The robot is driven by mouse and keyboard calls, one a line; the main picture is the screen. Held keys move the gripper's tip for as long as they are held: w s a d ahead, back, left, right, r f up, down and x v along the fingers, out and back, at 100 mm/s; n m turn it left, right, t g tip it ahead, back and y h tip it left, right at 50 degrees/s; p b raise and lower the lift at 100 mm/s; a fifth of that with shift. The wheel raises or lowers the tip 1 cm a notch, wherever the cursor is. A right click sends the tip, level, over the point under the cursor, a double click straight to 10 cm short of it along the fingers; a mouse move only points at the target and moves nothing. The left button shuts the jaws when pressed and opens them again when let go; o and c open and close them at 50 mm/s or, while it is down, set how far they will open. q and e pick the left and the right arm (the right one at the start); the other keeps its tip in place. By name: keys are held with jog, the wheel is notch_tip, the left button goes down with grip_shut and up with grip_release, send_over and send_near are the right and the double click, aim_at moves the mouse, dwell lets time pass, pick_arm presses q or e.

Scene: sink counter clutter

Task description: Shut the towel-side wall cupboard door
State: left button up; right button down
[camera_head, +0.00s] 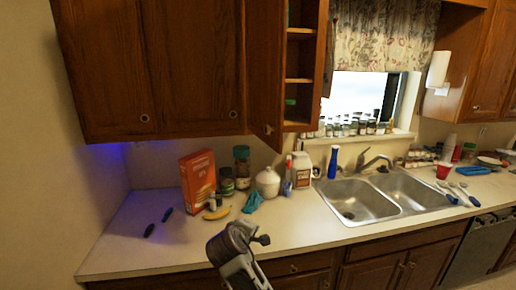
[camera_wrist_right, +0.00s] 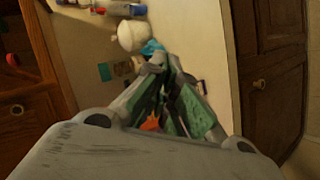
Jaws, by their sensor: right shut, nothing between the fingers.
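A brown wooden wall cupboard door (camera_head: 265,72) left of the window stands swung open, its knob low on its face. The cupboard's shelves (camera_head: 300,58) show beside it. The right wall cupboard (camera_head: 490,75), with a white paper towel roll (camera_head: 438,69) on its side, looks shut. My right gripper (camera_head: 242,240) is low in front of the counter, well below the open door and apart from it. In the wrist view the right gripper (camera_wrist_right: 158,66) has its fingers together and is empty. My left gripper is not in view.
On the counter stand an orange box (camera_head: 198,180), jars, a white lidded jar (camera_head: 268,182), a teal cloth (camera_head: 252,202) and a banana (camera_head: 217,213). The double sink (camera_head: 360,200) is to the right. The counter's front left is mostly clear.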

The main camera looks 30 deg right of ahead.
jog(key=w+a+r+t+h, duration=0.1)
jog(key=w+r+h, duration=0.2)
jog(key=r, duration=0.8)
jog(key=w+a+r+n+t+h, duration=0.1)
jog(key=w+a+r+h, duration=0.1)
jog(key=r, duration=1)
jog(key=shift+w+n+h, duration=0.3)
jog(key=shift+w+h, duration=0.1)
jog(key=shift+w, duration=0.05)
jog(key=shift+r, duration=0.1)
